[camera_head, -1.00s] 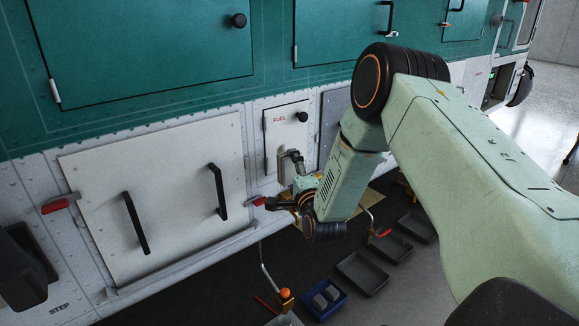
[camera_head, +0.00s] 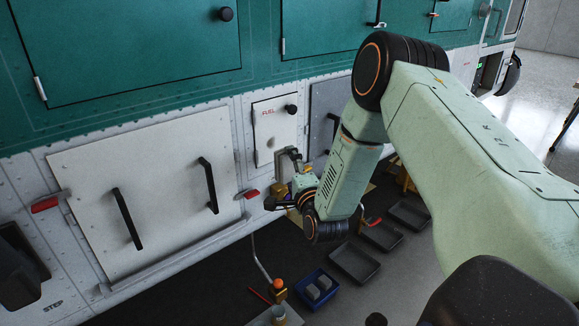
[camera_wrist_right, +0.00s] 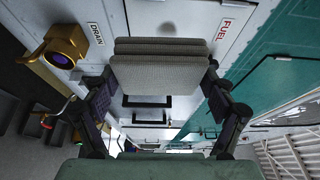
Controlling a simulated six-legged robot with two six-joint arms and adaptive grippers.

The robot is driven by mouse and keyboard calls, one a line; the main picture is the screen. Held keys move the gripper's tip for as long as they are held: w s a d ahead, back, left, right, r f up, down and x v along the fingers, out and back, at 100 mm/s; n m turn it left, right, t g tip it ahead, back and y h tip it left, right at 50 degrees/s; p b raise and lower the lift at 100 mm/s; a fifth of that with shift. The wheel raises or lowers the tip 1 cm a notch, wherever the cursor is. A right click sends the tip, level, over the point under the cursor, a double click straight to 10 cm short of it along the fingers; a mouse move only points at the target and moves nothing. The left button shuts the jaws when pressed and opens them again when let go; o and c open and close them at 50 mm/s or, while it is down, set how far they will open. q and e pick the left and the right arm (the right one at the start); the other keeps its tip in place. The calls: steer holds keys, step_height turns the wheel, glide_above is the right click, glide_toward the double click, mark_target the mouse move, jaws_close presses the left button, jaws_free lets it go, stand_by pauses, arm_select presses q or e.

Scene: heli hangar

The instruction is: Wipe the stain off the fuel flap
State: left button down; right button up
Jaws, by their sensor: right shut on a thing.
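The white fuel flap (camera_head: 265,128), lettered FUEL with a black knob, is shut in the lower white side panel. A small faint dark smudge (camera_head: 270,142) shows below its lettering. My right gripper (camera_head: 287,170) is at the flap's lower right corner. In the right wrist view, my right gripper (camera_wrist_right: 160,85) is shut on a grey layered pad (camera_wrist_right: 160,74), one finger at each side. Part of the flap also shows there behind the pad, by the FUEL label (camera_wrist_right: 224,30). Whether the pad touches the panel cannot be told. My left gripper is not in view.
A blue bin (camera_head: 316,302) with grey pads stands on the floor, with several dark trays (camera_head: 355,263) to its right. A white panel with black handles (camera_head: 160,190) lies left of the flap. A brass drain fitting (camera_wrist_right: 62,47) sits near the gripper.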

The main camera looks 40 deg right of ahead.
steer(key=shift+w, duration=0.25)
steer(key=w+b, duration=0.2)
steer(key=w, duration=0.1)
steer(key=w+r+b, duration=0.1)
steer(key=shift+w+a, duration=0.25)
steer(key=shift+w, duration=0.1)
steer(key=shift+w+r+b, duration=0.25)
steer(key=shift+w+b, duration=0.15)
steer(key=shift+w, duration=0.45)
steer(key=shift+w+a+b, duration=0.1)
steer(key=shift+w+b, duration=0.65)
steer(key=shift+w, duration=0.25)
